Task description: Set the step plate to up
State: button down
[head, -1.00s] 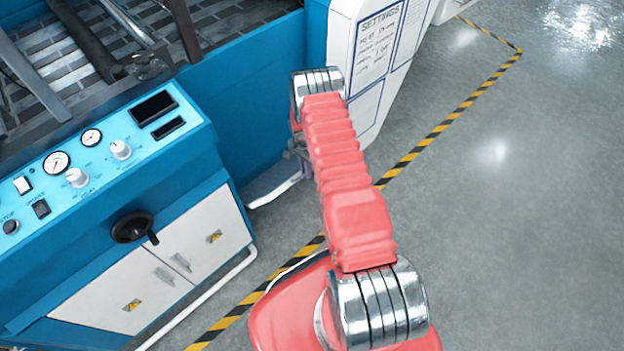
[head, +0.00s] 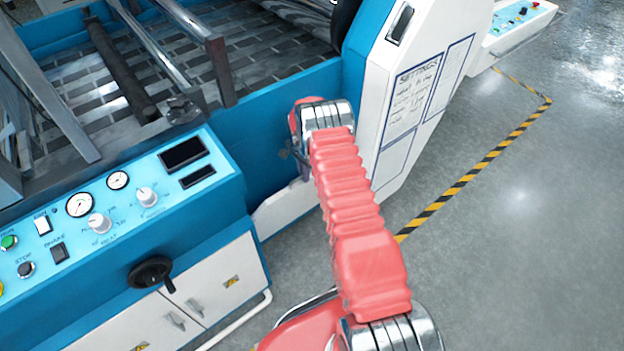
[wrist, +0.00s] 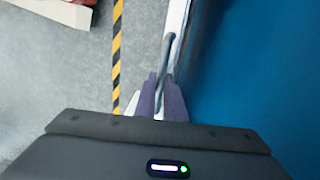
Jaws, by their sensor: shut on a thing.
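The step plate (head: 288,208) is a pale panel low on the blue machine side, below my wrist in the head view. It looks steeply raised, close against the machine. In the wrist view the plate (wrist: 178,22) shows as a thin pale edge beside the blue wall, with a grey bar (wrist: 167,55) on it. My gripper (wrist: 163,82) is shut on this bar. In the head view my arm's end hides most of the gripper and part of the plate.
The control panel (head: 110,215) with knobs and gauges stands left, above white cabinet doors and a black handwheel (head: 152,272). The white settings housing (head: 415,95) is just right of my wrist. Grey floor with a striped line (head: 470,172) is open to the right.

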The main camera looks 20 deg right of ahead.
jog(key=shift+a+f, duration=0.3)
jog(key=shift+a, duration=0.3)
jog(key=shift+s+d, duration=0.1)
jog(key=c, duration=1.9)
grip_release()
jog(key=shift+s+d, duration=0.1)
jog(key=shift+o, duration=0.3)
jog(key=shift+d, duration=0.1)
jog(key=shift+r, duration=0.1)
notch_tip(320, 180, up, 14)
jog(key=w, duration=0.1)
jog(key=shift+w, duration=0.25)
jog(key=shift+r, duration=0.1)
